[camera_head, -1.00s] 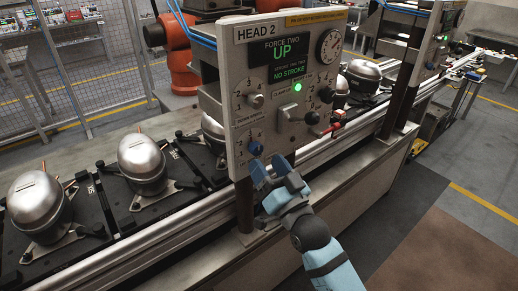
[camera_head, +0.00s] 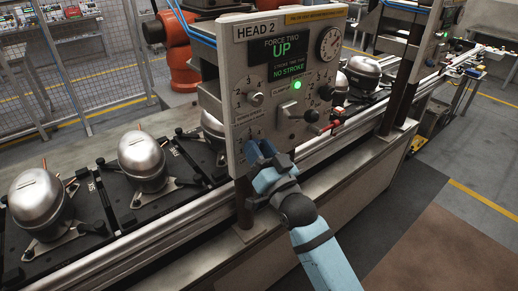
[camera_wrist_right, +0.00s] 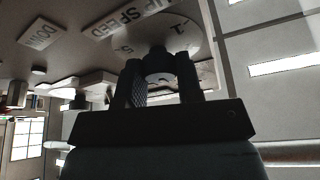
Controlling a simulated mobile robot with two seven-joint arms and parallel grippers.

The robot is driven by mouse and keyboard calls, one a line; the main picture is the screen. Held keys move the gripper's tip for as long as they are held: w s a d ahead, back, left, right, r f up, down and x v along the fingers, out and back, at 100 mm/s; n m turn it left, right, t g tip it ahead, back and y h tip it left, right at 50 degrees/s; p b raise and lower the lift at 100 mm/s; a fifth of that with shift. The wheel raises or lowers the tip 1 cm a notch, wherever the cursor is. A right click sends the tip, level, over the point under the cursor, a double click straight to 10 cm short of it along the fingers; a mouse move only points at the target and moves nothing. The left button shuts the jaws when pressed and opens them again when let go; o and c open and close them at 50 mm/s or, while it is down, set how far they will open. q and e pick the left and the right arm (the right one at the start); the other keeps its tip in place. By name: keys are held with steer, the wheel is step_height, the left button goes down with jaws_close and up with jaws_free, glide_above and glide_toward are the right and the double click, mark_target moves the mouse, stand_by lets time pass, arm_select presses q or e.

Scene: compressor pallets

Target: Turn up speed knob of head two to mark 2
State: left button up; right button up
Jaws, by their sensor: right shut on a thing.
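The HEAD 2 panel (camera_head: 287,80) stands upright, with a screen reading "FORCE TWO UP" and "NO STROKE". My right gripper (camera_head: 258,150) is at the panel's lower left corner, shut on the up speed knob. In the head view its fingers hide the knob. In the right wrist view the dark knob (camera_wrist_right: 156,52) sits between the two fingers (camera_wrist_right: 160,72), in front of a round dial plate (camera_wrist_right: 185,28) with the numbers 1 and 5 showing and "UP SPEED" lettering beside it. The knob's pointer cannot be made out. My left gripper is not in view.
The panel also carries a down speed knob (camera_head: 254,99), a grey selector (camera_head: 288,113), a black knob (camera_head: 311,116), a lit green lamp (camera_head: 297,85) and a gauge (camera_head: 330,42). Compressors (camera_head: 142,160) on black pallets line the conveyor behind. The floor at right is clear.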

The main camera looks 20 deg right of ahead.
steer(key=shift+n, duration=0.5)
steer(key=n+y+p, duration=0.1)
steer(key=n+y, duration=0.1)
steer(key=shift+r+n, duration=0.1)
steer(key=shift+n, duration=0.3)
steer(key=n+g+y+p, duration=0.1)
steer(key=n, duration=0.3)
steer(key=n+g+y+p, duration=0.1)
steer(key=n+y+p, duration=0.1)
steer(key=n, duration=0.2)
steer(key=n+g+y+p, duration=0.1)
steer(key=n+g+y, duration=0.1)
steer(key=n, duration=0.3)
steer(key=shift+d+p, duration=0.1)
steer(key=shift+p, duration=0.2)
